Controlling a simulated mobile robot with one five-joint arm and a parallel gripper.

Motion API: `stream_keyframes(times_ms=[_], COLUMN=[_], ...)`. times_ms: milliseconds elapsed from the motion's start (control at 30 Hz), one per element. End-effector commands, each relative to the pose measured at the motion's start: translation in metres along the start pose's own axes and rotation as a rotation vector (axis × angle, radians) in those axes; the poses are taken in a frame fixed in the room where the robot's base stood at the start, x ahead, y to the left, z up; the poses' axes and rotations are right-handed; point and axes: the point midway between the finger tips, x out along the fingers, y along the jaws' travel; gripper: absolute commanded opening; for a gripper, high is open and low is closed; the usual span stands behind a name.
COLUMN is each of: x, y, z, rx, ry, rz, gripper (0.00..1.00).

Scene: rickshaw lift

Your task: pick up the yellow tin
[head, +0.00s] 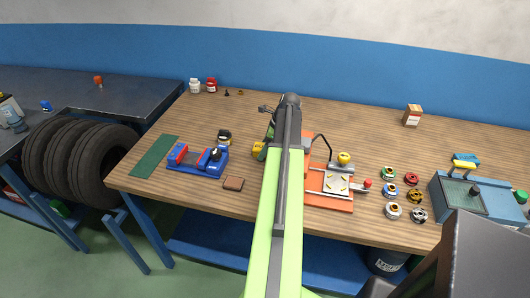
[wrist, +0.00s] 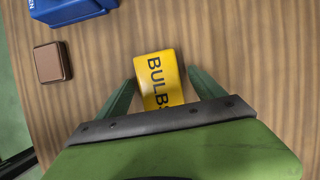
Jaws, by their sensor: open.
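The yellow tin (wrist: 158,75), lettered "BULBS", lies on the wooden table in the wrist view. My gripper (wrist: 160,78) is open, with one green finger on each side of the tin. A gap shows between the tin and each finger, and the tin's near end is hidden behind the gripper body. In the head view only a small part of the yellow tin (head: 258,149) shows to the left of my arm. My arm covers the rest, and my gripper's fingers are hard to make out there.
A blue vise (head: 198,158) and a brown block (head: 233,184) lie left of the tin. An orange fixture (head: 330,203) with a bent black rod stands right of my arm. Several small spools (head: 390,192) and a blue machine (head: 470,197) are farther right.

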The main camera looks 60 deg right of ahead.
Motion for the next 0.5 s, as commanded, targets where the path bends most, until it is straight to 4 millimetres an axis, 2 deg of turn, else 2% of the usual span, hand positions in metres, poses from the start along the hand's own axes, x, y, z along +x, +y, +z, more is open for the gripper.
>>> stream_keyframes(times_ms=[500], x=[0.0045], y=[-0.0001], z=[-0.0023], rx=[0.000], ry=[0.000], rz=[0.000], gripper=[0.78])
